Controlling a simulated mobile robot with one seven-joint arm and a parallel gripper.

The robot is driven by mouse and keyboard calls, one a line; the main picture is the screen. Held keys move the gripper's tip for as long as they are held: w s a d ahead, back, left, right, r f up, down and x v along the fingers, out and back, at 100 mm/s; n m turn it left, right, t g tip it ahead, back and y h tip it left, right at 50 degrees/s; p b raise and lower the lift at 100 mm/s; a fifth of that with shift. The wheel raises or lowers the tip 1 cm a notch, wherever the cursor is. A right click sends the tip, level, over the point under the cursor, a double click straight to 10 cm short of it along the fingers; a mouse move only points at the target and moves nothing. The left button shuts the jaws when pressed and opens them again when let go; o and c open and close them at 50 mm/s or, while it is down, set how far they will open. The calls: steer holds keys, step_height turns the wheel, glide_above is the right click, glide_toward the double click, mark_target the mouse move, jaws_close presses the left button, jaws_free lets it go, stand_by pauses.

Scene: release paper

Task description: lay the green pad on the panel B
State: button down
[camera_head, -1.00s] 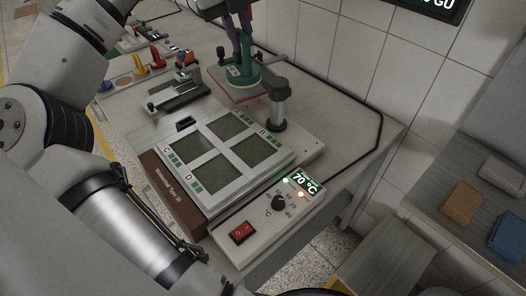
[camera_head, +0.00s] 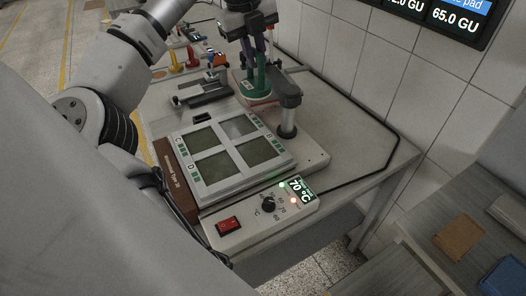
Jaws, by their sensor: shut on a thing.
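The green pad (camera_head: 256,92) is a round green piece with a white label and an upright green stem. My gripper (camera_head: 254,62) is shut on it from above, behind the panel unit and near the grey post. The fingertips are small and partly merged with the stem. A thin plate with a reddish edge shows around the pad's base; I cannot tell whether they touch the surface below. The white panel unit has four dark square windows. Panel B (camera_head: 258,152) is the front right window, bare, with its label at the right edge.
A grey post (camera_head: 288,112) stands just right of the pad, behind the panel unit. A control box (camera_head: 264,208) with a red switch and a 70 °C display lies in front. A dark clamp-like fixture (camera_head: 201,90) is at the left. A black cable runs along the right table edge.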

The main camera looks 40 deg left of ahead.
mark_target(245, 86)
step_height(245, 86, down, 20)
steer(key=b, duration=1)
steer(key=shift+b, duration=0.35)
steer(key=shift+f, duration=0.2)
steer(key=c, duration=1.4)
jaws_free()
steer(key=r, duration=0.4)
steer(key=s+r+b, duration=0.1)
steer(key=r, duration=0.3)
steer(key=s+a+r, duration=0.1)
steer(key=r, duration=0.3)
steer(key=shift+s, duration=0.1)
